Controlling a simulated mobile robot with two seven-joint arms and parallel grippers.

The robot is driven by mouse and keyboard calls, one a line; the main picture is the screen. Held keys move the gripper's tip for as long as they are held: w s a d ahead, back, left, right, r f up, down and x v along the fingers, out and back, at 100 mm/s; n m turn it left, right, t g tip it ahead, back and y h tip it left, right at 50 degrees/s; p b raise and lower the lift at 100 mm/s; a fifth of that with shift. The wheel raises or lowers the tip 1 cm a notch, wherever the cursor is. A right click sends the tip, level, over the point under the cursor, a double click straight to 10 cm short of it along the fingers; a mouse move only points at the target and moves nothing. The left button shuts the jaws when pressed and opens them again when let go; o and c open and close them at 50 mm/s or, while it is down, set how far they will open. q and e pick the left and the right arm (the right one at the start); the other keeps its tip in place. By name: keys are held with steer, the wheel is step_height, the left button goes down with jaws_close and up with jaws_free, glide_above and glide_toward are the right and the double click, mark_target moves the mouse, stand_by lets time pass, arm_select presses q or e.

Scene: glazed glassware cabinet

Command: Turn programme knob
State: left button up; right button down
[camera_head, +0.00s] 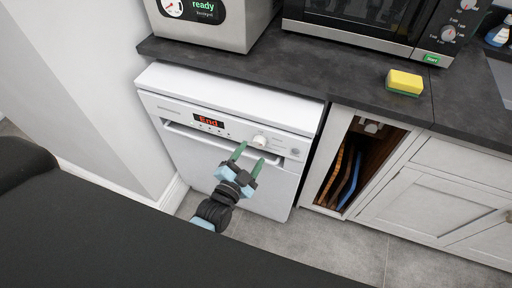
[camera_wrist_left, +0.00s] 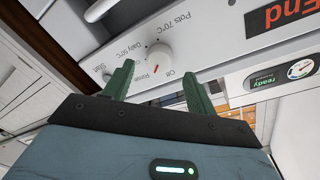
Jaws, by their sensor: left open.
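The white programme knob (camera_head: 260,141) sits on the front panel of the white dishwasher (camera_head: 230,178), right of a red display (camera_head: 208,121) reading "End". In the left wrist view the knob (camera_wrist_left: 159,56) has a red mark pointing near the "Rinse" label. "Off", "Daily 50°C" and "Pots 70°C" are printed around it, with "Start" off to the left. My left gripper (camera_head: 249,156) is open and empty in front of the panel. Its green fingers (camera_wrist_left: 157,74) point at the knob, spread to either side of it in the wrist view; contact cannot be told. My right gripper is out of view.
A dark worktop (camera_head: 330,72) overhangs the dishwasher, bearing a microwave (camera_head: 350,27), a steel appliance (camera_head: 205,25) showing "ready", and a yellow sponge (camera_head: 404,83). An open niche (camera_head: 346,170) with boards stands right of the dishwasher. A white wall (camera_head: 95,80) is at left.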

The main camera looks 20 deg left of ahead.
mark_target(258, 146)
arm_select(q)
steer(key=shift+w+d, duration=0.15)
steer(key=shift+w, duration=0.8)
steer(key=shift+w+d, duration=0.15)
steer(key=shift+w, duration=0.75)
steer(key=shift+c, duration=0.4)
steer(key=c, duration=0.9)
steer(key=shift+n, duration=0.3)
steer(key=n, duration=0.4)
steer(key=shift+f+n, duration=0.1)
steer(key=shift+n, duration=0.2)
steer(key=n+b, duration=0.1)
steer(key=n, duration=0.3)
steer(key=shift+n+t, duration=0.4)
steer(key=shift+n+y, duration=0.3)
